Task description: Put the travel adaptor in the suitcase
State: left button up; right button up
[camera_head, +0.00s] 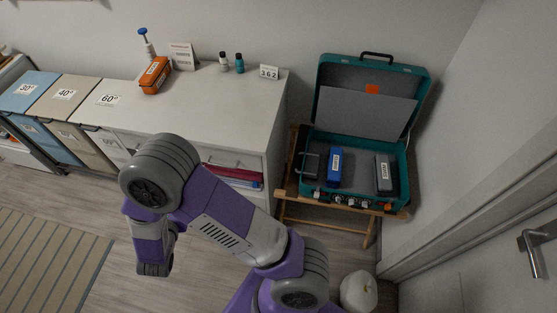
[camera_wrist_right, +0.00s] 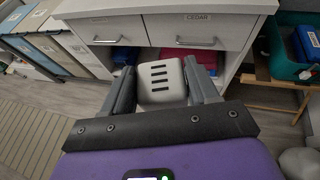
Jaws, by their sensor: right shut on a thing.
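The travel adaptor (camera_wrist_right: 163,82) is a pale grey block with dark slots in the right wrist view. My right gripper (camera_wrist_right: 160,74) is shut on it, with a finger on each side. In the head view my right arm shows, but I cannot make out the gripper or the adaptor. The teal suitcase (camera_head: 318,112) stands open at the right, its lid raised. Inside are a blue labelled case (camera_head: 335,166) and a dark grey labelled case (camera_head: 384,173). The suitcase edge also shows at the right of the wrist view (camera_wrist_right: 257,58). My left gripper is not in view.
The suitcase rests on a wooden stand (camera_head: 290,190) between the white cabinet (camera_head: 225,105) and the right wall. An orange case (camera_head: 155,76) and small bottles stand on the cabinet. Laundry bins are at the left. A white rounded object (camera_head: 358,291) is on the floor before the stand.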

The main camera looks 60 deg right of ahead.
aim_at(356, 168)
jog(key=k, duration=0.6)
jog(key=z, duration=1.35)
jog(key=i, duration=0.5)
